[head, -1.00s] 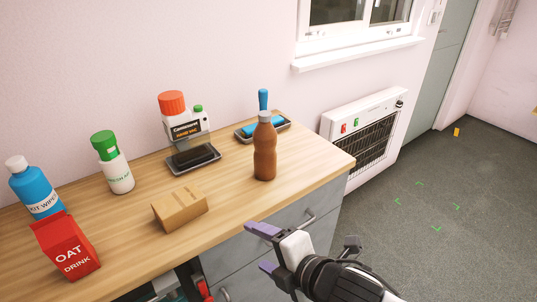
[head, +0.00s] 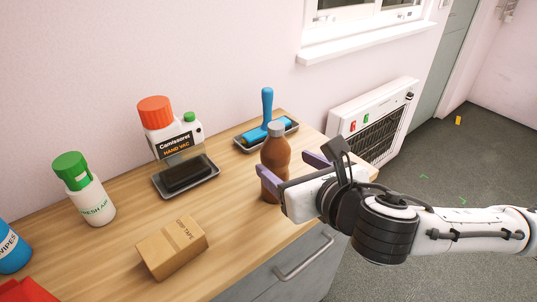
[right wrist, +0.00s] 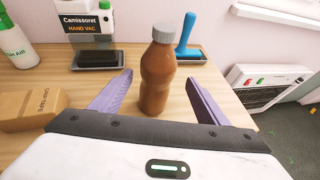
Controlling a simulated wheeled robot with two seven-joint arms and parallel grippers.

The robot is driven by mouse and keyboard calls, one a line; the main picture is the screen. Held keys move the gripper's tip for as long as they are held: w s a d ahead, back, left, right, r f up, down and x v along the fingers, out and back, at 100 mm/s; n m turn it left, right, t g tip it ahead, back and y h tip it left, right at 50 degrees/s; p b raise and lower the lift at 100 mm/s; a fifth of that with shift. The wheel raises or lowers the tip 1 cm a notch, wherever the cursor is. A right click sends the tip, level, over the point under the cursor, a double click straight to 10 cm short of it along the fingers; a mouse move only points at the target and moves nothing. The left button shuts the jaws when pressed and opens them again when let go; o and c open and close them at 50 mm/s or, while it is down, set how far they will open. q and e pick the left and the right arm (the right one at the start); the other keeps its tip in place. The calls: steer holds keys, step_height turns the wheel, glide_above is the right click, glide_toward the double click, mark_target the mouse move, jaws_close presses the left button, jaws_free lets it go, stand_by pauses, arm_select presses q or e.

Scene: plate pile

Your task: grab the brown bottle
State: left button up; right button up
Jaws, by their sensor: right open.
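The brown bottle (head: 275,152) with a grey cap stands upright on the wooden counter near its right end. In the head view my right gripper (head: 290,168) is at the bottle's height, just to its right, and partly covers its lower part. In the right wrist view the bottle (right wrist: 158,72) stands between and slightly beyond the two purple fingers of my right gripper (right wrist: 158,95). The fingers are open, with gaps on both sides of the bottle. My left gripper is not in view.
A cardboard box (head: 172,249) lies left of the bottle. A green-capped bottle (head: 92,200) is further left. The counter's front edge is close to the bottle.

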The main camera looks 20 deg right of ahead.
mark_target(284, 164)
steer(key=x, duration=0.3)
steer(key=shift+s+a, duration=0.1)
steer(key=shift+w+f, duration=0.1)
steer(key=shift+w, duration=0.15)
steer(key=x, duration=0.4)
steer(key=shift+w+a, duration=0.2)
steer(key=shift+w, duration=0.1)
steer(key=shift+w+f, duration=0.1)
steer(key=shift+w, duration=0.2)
steer(key=c, duration=1.1)
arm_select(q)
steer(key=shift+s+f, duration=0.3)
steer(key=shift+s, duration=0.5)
